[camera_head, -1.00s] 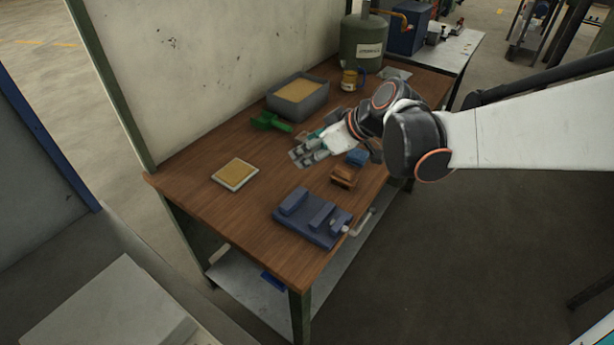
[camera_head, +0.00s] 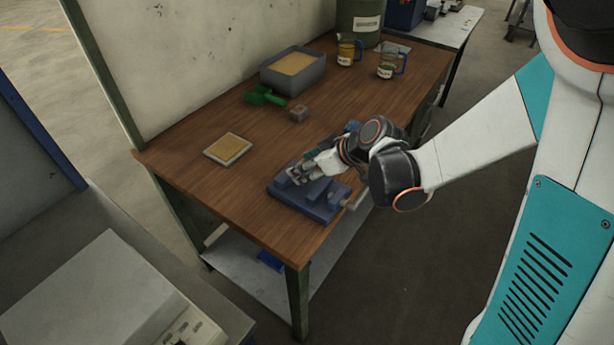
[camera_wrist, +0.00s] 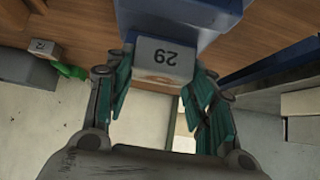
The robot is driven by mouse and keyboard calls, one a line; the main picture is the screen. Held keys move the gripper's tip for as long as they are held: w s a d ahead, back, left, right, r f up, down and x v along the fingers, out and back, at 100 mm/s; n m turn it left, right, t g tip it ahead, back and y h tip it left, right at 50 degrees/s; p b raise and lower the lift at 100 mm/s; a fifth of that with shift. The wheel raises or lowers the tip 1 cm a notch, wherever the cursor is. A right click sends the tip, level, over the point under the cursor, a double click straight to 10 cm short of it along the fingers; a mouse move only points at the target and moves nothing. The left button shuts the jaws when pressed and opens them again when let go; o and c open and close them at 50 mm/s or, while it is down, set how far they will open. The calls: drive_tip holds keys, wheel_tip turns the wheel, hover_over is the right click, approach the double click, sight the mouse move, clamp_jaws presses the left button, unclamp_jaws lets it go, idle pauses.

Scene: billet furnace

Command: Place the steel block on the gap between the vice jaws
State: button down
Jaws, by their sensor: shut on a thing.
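My gripper (camera_head: 303,174) is over the blue vice (camera_head: 318,212) near the front right edge of the workbench. In the wrist view my gripper (camera_wrist: 158,78) has its teal-sided fingers shut on a grey steel block (camera_wrist: 163,52) marked 29, which appears upside down. The block's far side lies against or just above the blue vice body (camera_wrist: 185,14); I cannot tell whether it touches. In the head view the held block is mostly hidden by the fingers, and the gripper covers part of the jaws and the gap.
A second grey block (camera_head: 299,114) stands on the workbench (camera_head: 200,183). Near it are a green scoop (camera_head: 264,96), a grey sand tub (camera_head: 293,74) and a flat tan-topped plate (camera_head: 229,149). Two blue-handled jugs (camera_head: 387,66) stand behind. The left front of the bench is clear.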

drive_tip(key=shift+f+b, duration=0.5)
drive_tip(key=shift+f, duration=1.2)
drive_tip(key=shift+f, duration=0.1)
drive_tip(key=c, duration=0.7)
unclamp_jaws()
drive_tip(key=s+d+r+m+h+p, duration=0.1)
drive_tip(key=s+d+r+m+h, duration=0.1)
drive_tip(key=s+d+r, duration=0.3)
drive_tip(key=s+d+r+m+t+h+p, duration=0.1)
drive_tip(key=s+d+r+m+h, duration=0.1)
drive_tip(key=s+d+r+m, duration=0.3)
drive_tip(key=s+d+r+m+h+p, duration=0.1)
drive_tip(key=s+d+r+m+h, duration=0.2)
drive_tip(key=s+d+r, duration=0.3)
drive_tip(key=shift+s+d+r+t+p, duration=0.15)
drive_tip(key=shift+s+r, duration=0.35)
drive_tip(key=shift+s, duration=0.3)
drive_tip(key=shift+s+r+t+p, duration=0.1)
drive_tip(key=shift+s+r, duration=0.45)
drive_tip(key=shift+s, duration=0.2)
drive_tip(key=shift+s+d+r+t+p, duration=0.15)
drive_tip(key=shift+s+r, duration=0.35)
drive_tip(key=shift+s, duration=0.3)
